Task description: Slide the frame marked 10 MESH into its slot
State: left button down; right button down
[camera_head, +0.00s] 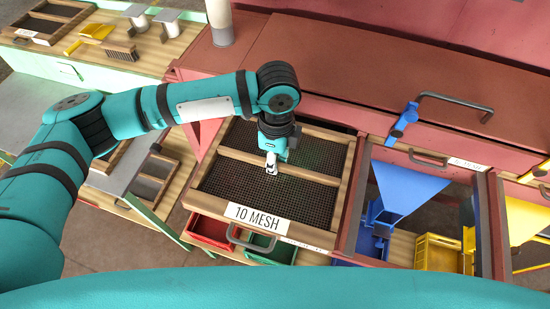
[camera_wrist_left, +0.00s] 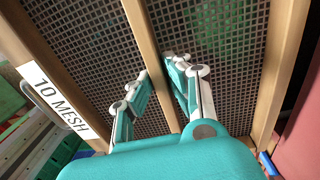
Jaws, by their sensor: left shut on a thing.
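The frame marked 10 MESH (camera_head: 312,234) is a wooden frame with dark wire mesh and a middle crossbar. It lies over the left bay of the red machine in the head view, with its white label (camera_head: 257,217) at the front. My left gripper (camera_head: 271,168) is over the middle of the frame, shut on its crossbar. In the left wrist view the two fingers (camera_wrist_left: 157,68) straddle the wooden crossbar (camera_wrist_left: 143,35), and the label (camera_wrist_left: 58,102) shows at left. Whether the frame is fully seated in the slot cannot be told. My right gripper is not in view.
A metal handle (camera_head: 250,242) is below the label, above red (camera_head: 208,232) and green (camera_head: 270,250) bins. The bay to the right is open, with a blue funnel (camera_head: 405,190) and a yellow bin (camera_head: 438,252). A red lid (camera_head: 380,75) is behind. Another frame (camera_head: 155,180) stands at left.

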pick_arm(q)
jog(key=shift+f, duration=1.25)
jog(key=c, duration=1.2)
grip_release()
jog(key=shift+f+b, duration=0.1)
jog(key=shift+b, duration=0.2)
jog(key=r, duration=1.2)
jog(key=shift+w+d, duration=0.1)
jog(key=shift+w, duration=0.2)
